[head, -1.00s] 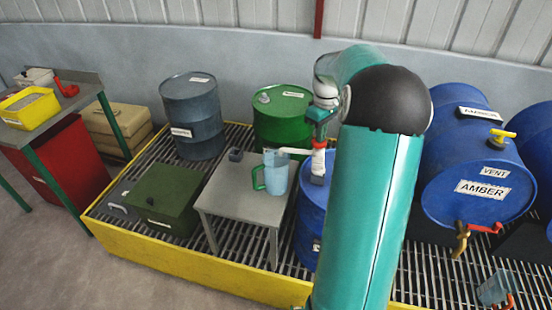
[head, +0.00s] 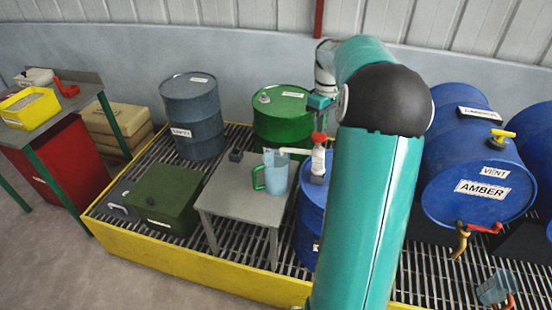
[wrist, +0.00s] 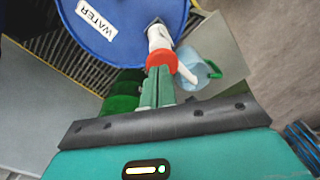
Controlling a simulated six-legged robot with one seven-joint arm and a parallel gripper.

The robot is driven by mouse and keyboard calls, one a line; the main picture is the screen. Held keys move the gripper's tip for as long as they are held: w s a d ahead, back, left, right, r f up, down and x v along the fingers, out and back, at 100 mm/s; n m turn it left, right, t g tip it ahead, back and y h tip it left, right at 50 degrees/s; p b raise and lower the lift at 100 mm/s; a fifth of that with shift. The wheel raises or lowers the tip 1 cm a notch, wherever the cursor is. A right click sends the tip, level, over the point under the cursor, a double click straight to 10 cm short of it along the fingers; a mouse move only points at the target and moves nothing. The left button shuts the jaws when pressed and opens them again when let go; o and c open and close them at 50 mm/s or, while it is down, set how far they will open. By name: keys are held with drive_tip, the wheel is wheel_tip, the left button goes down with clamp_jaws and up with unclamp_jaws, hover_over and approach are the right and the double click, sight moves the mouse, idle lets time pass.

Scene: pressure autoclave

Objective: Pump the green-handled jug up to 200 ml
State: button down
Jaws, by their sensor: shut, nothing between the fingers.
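The clear jug with a green handle (head: 274,174) stands upright on a small grey table (head: 236,200), with a bluish tint inside; its level against any marks is too small to read. A white hand pump with a red cap (head: 318,139) stands on a blue drum (head: 311,205), labelled WATER in the wrist view (wrist: 100,22). The pump's white spout (head: 294,151) reaches over the jug's mouth. My gripper (head: 319,118) is shut and empty, just above the red cap. In the wrist view its green fingers (wrist: 158,82) point at the cap (wrist: 161,59); contact is unclear.
A green drum (head: 281,118) and a grey-blue drum (head: 192,120) stand behind the table. A dark green box (head: 160,198) is to its left. A blue drum labelled AMBER (head: 470,160) lies at right. A yellow-edged grating (head: 190,265) lies beneath.

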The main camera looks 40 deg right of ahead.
sight(320, 135)
drive_tip(key=shift+f, duration=2.3)
drive_tip(key=shift+r, duration=2.3)
drive_tip(key=shift+r, duration=0.1)
wheel_tip(320, 135, up, 6)
drive_tip(key=shift+f, duration=0.1)
